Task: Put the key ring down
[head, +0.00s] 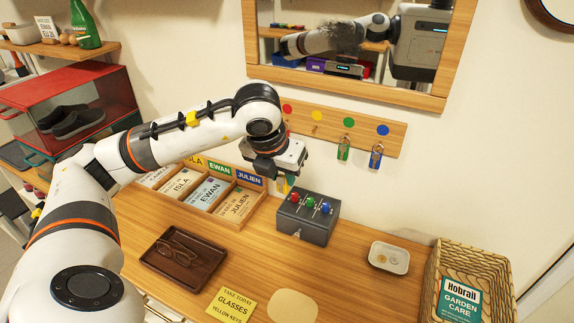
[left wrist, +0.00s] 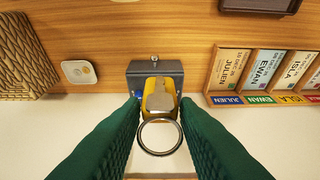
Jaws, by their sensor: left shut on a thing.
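My left gripper (head: 287,180) is above the back of the wooden counter, just left of and above the grey box (head: 300,228). In the left wrist view its two green fingers (left wrist: 160,128) are closed in on a key ring (left wrist: 160,152) with a yellow tag (left wrist: 153,98). The metal ring shows between the fingers and the tag points away toward the grey box (left wrist: 134,72). In the head view the key ring is too small and covered to make out clearly. My right gripper is not in view.
A dark tray (head: 150,262) holds glasses; a yellow note (head: 231,306) lies near it. Sorted cards stand in a wooden organiser (head: 236,225) at left. A small white dish (head: 403,262) and a wicker basket (head: 433,290) are at right. Tagged keys hang on the wall board (head: 400,140).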

